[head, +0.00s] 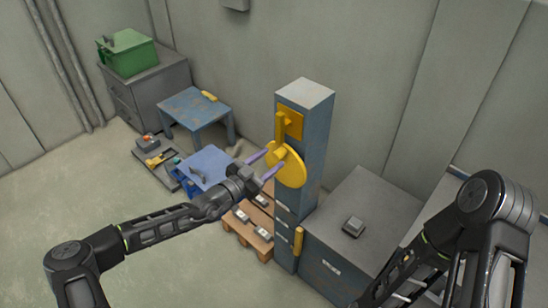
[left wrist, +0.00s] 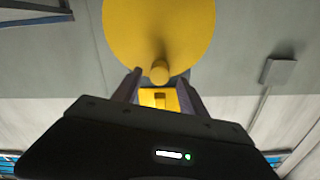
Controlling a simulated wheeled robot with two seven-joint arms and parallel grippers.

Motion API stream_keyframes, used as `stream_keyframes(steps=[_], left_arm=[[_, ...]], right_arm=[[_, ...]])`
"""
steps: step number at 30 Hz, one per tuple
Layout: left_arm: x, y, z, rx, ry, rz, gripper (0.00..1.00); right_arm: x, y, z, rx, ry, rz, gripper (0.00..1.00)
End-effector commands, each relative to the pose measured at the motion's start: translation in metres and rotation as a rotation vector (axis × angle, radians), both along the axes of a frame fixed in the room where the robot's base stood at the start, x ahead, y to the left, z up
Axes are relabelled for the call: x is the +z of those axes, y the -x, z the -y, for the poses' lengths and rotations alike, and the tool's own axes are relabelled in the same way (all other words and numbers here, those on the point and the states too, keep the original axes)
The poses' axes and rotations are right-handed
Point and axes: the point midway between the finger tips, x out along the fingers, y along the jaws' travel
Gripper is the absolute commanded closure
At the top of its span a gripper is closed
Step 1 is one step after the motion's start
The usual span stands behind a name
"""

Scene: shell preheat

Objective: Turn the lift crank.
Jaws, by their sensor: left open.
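The lift crank is a yellow disc (head: 293,172) with a stubby yellow handle (head: 277,155), on the face of a tall blue-grey column (head: 312,125). My left gripper (head: 264,165) is open, its two purple-tinted fingers pointing at the crank and reaching close to the handle. In the left wrist view the disc (left wrist: 160,28) fills the top middle and the handle (left wrist: 160,72) shows between the fingertips (left wrist: 160,82). I cannot tell whether a finger touches it. My right arm shows at the right, but its gripper is out of view.
A yellow bracket (head: 289,122) sits above the disc on the column. A grey cabinet (head: 365,225) stands right of the column and a wooden pallet (head: 245,232) left of it. Behind are a blue table (head: 195,105) and a green box (head: 128,55) on drawers.

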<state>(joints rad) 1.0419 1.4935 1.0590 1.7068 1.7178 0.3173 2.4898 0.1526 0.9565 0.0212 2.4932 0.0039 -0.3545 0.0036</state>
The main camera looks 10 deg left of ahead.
Motion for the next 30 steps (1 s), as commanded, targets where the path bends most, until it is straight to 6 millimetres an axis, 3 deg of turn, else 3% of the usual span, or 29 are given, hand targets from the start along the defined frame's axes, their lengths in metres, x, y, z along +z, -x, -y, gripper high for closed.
stream_keyframes(steps=[10, 30], left_arm=[[-0.001, 0.039, -0.03, 0.002, -0.002, 0.002, 0.5], [0.0, 0.041, -0.03, 0.0, -0.044, 0.032, 0.5]], right_arm=[[-0.009, -0.001, -0.001, 0.001, -0.002, 0.004, 0.64], [-0.009, -0.001, -0.001, 0.001, -0.002, 0.004, 0.64]])
